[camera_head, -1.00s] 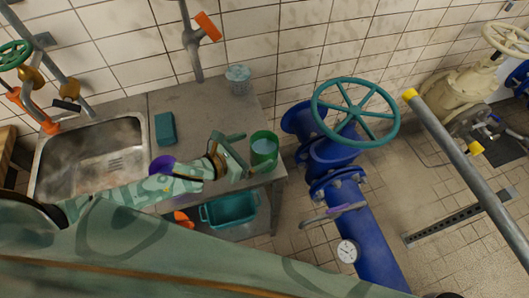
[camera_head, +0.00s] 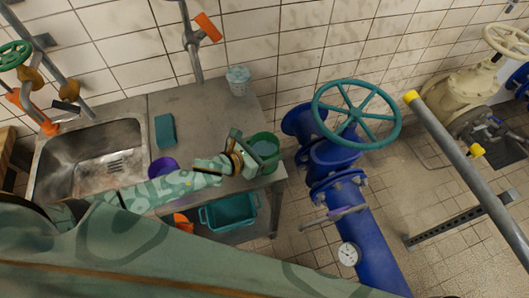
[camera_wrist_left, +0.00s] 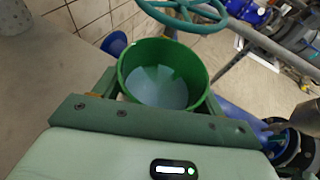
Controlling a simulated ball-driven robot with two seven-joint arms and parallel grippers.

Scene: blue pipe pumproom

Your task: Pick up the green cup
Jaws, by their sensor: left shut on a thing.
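The green cup (camera_head: 264,148) stands upright near the right end of the metal counter (camera_head: 185,100) in the head view. In the left wrist view the cup (camera_wrist_left: 163,75) is seen from above, open and pale inside. My left gripper (camera_head: 252,149) reaches in from the left and is shut on the cup, with one finger on each side of it. I cannot tell whether the cup's base touches the counter. My right gripper is not in view.
A light cup (camera_head: 238,80) stands at the back of the counter. A teal block (camera_head: 165,131) lies beside the sink (camera_head: 90,160). A purple thing (camera_head: 162,166) is partly behind my arm. A teal bin (camera_head: 229,211) sits below. Blue pipework with a teal handwheel (camera_head: 356,112) rises at right.

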